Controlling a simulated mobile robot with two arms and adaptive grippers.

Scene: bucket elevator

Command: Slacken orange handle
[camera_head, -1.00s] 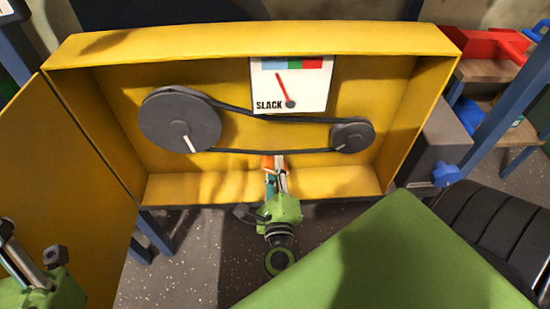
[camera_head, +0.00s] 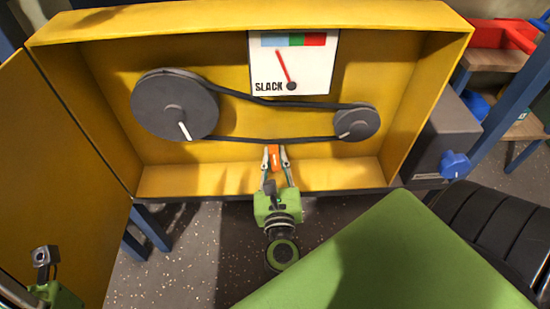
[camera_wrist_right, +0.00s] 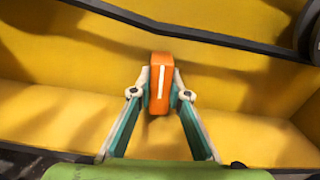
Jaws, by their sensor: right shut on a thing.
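The orange handle (camera_head: 274,157) sits low on the back wall of the yellow box, below the belt. In the right wrist view the orange handle (camera_wrist_right: 161,82) shows a white line that runs about upright. My right gripper (camera_head: 275,160) is shut on it, one fingertip on each side. The slack gauge (camera_head: 312,70) has blue, green and red bands, and its red needle leans up and left toward the blue band. The belt (camera_head: 285,101) runs between two dark pulleys, its upper run sagging slightly. Only part of my left gripper (camera_head: 48,288) shows at the lower left, its fingers out of frame.
The yellow box (camera_head: 250,27) is open at the front, with a yellow door (camera_head: 60,190) swung out at left. A green surface (camera_head: 390,265) fills the lower right. A grey box with a blue knob (camera_head: 455,164) stands right of it. Red bins (camera_head: 500,34) are behind.

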